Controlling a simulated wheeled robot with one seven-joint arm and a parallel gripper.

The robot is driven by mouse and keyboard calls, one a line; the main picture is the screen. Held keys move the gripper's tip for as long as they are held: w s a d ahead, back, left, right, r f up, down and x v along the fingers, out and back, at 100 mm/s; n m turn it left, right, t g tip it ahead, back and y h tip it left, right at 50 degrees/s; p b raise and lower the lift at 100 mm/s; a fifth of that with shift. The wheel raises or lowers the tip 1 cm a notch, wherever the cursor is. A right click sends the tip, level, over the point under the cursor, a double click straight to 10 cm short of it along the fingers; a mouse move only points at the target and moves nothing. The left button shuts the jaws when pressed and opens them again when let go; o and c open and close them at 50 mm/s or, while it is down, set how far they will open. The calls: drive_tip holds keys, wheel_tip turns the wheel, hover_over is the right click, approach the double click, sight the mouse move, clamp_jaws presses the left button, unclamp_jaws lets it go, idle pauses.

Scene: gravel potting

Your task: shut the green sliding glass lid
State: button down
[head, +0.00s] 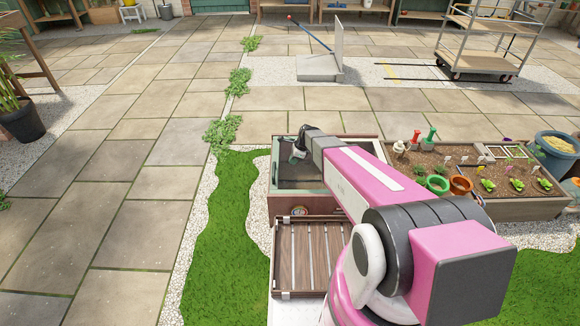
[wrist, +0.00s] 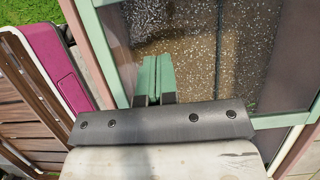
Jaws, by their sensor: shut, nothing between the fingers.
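The green-framed sliding glass lid (wrist: 103,45) lies on a low box (head: 285,206), and its pale green frame and glass fill much of the wrist view. Speckled gravel-like ground shows through or below the glass. How far the lid is slid across cannot be told, because my arm covers the right part of the box in the head view. My gripper (head: 297,155) reaches over the box, near its left part. In the wrist view my gripper (wrist: 157,60) has its two green fingertips together and empty, over the glass area inside the frame. Contact with the lid cannot be told.
A brown slatted wooden panel (head: 289,255) lies in front of the box. Paving (head: 150,150) on the left is clear.

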drive_tip(key=d+r+y, duration=0.3)
drive_tip(key=d+r, duration=0.1)
drive_tip(key=x, duration=0.7)
drive_tip(key=w+x, duration=0.1)
drive_tip(key=x, duration=0.2)
drive_tip(key=shift+a+f, duration=0.15)
drive_tip(key=shift+a, duration=0.35)
drive_tip(key=shift+s+a+f, duration=0.1)
drive_tip(key=shift+a, duration=1.05)
drive_tip(key=shift+a+f, duration=0.1)
drive_tip(key=shift+a, duration=0.6)
